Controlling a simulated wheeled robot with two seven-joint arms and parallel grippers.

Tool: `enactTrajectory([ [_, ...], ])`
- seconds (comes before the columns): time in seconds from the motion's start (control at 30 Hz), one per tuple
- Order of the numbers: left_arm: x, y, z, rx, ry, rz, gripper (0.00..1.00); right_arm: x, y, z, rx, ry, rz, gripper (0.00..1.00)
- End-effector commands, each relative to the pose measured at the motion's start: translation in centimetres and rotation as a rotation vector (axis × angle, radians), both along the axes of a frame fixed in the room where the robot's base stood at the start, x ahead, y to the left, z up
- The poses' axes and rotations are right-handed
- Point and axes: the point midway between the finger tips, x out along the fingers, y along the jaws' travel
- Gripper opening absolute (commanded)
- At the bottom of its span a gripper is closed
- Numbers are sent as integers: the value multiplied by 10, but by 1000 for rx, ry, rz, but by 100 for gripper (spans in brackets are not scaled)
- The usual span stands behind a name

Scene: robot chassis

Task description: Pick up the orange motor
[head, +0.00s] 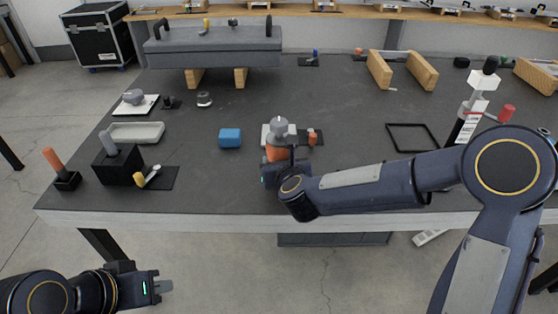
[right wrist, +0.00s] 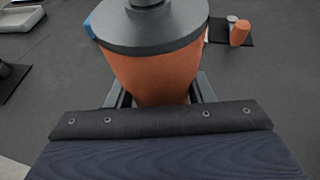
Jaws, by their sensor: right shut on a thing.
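The orange motor (head: 275,153) stands upright near the front middle of the dark table, with a grey round cap on top. It fills the upper middle of the right wrist view (right wrist: 155,75). My right gripper (head: 276,168) is shut on the orange motor, with a finger on each side of its lower body. The fingertips and the motor's base are mostly hidden, so I cannot tell whether it touches the table. My left gripper (head: 160,287) is off the table's front edge at the lower left, apart from everything; its finger gap is unclear.
A blue block (head: 230,138) lies left of the motor. A small orange part (head: 314,138) on a dark mat is close on its right. A black block (head: 117,165) and a grey tray (head: 137,132) stand farther left. A black frame (head: 412,138) lies to the right.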

Motion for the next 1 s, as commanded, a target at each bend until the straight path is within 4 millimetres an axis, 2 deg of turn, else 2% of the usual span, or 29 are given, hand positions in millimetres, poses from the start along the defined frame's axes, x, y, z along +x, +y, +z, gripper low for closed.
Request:
enactTrajectory([
  [0.27, 0, 0, 9, 0, 0, 0, 0, 1, 0, 36, 2, -11, 0, 3],
  [0.57, 0, 0, 23, 0, 0, 0, 0, -52, 1, 99, 3, -13, 2, 3],
  [0.7, 0, 0, 22, 0, 0, 0, 0, -87, 1, 109, 1, -10, 6, 3],
  [0.8, 0, 0, 24, 0, 0, 0, 0, -107, 1, 118, 1, -9, 4, 3],
  [1.0, 0, 0, 26, 0, 0, 0, 0, -131, 1, 128, 2, -7, 1, 3],
])
